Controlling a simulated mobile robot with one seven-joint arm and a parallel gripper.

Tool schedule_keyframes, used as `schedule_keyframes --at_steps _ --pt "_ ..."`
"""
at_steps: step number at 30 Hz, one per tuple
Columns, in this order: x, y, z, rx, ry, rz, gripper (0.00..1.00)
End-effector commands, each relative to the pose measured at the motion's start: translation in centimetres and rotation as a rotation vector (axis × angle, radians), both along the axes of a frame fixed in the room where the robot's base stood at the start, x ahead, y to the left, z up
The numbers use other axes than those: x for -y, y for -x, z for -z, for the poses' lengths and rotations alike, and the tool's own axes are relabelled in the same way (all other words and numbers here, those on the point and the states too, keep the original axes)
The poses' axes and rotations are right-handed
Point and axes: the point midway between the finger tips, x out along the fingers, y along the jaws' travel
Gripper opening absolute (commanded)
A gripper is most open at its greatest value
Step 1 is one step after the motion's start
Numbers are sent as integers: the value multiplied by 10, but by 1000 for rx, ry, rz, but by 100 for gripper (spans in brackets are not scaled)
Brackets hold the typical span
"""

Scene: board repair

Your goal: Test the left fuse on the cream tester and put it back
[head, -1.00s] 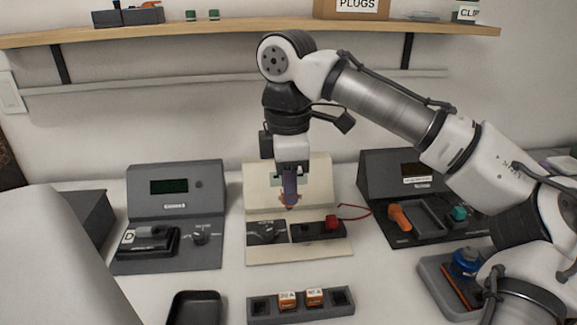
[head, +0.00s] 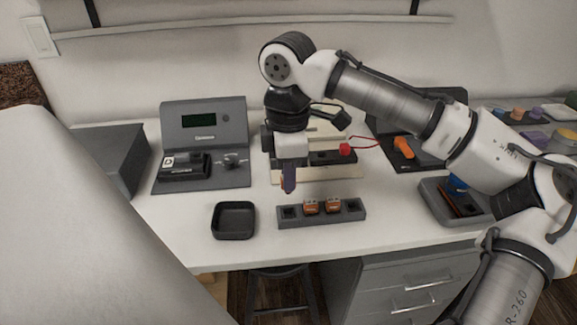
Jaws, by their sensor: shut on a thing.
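My gripper (head: 288,188) points down, shut on a fuse that is mostly hidden between the fingers. It is above and just behind the left end of the grey fuse holder (head: 322,220). The holder's leftmost socket is empty. Two orange fuses stand in its middle sockets, the left one (head: 311,207) and the right one (head: 333,206). The cream tester (head: 335,173) is behind my gripper, largely hidden by my arm. Its dark socket block with a red clip (head: 345,149) and red wire shows to the right of my gripper.
A black empty tray (head: 234,221) lies left of the holder. A grey tester with a green screen (head: 205,122) stands at the back left. A dark device with an orange handle (head: 403,147) is at the right. A grey tray (head: 445,200) sits near the right front. The table front is clear.

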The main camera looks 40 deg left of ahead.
Motion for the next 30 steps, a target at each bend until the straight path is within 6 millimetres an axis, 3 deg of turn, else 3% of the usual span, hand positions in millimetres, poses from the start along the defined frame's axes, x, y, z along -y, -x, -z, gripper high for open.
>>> schedule_keyframes --at_steps 17,30 --pt "0 0 40 3 0 2 0" --pt "0 0 52 0 0 0 0"
